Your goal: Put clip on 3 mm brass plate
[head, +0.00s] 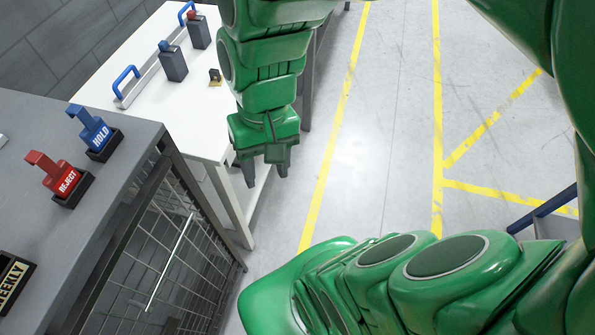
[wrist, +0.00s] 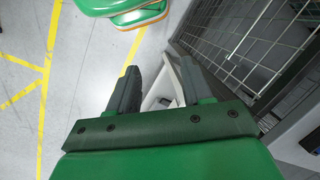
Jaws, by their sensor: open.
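My gripper (head: 266,176) hangs beside the near right edge of the white table, over the gap above the floor. It is open and empty; its two fingers also show apart in the wrist view (wrist: 160,82). A red REJECT clip (head: 62,178) and a blue HOLD clip (head: 93,130) stand in black holders on the grey counter, left of my gripper. Which clip the task means, I cannot tell. A small dark piece with a brass-coloured part (head: 215,76) sits on the white table, left of my arm; it may hold the brass plate, but is too small to be sure.
The white table (head: 150,122) carries a metal rail with blue handles (head: 126,80) and two dark blocks (head: 173,66) with blue and red tops. The grey counter (head: 130,160) has a wire mesh side (head: 165,250). The floor (head: 375,130) to the right is clear.

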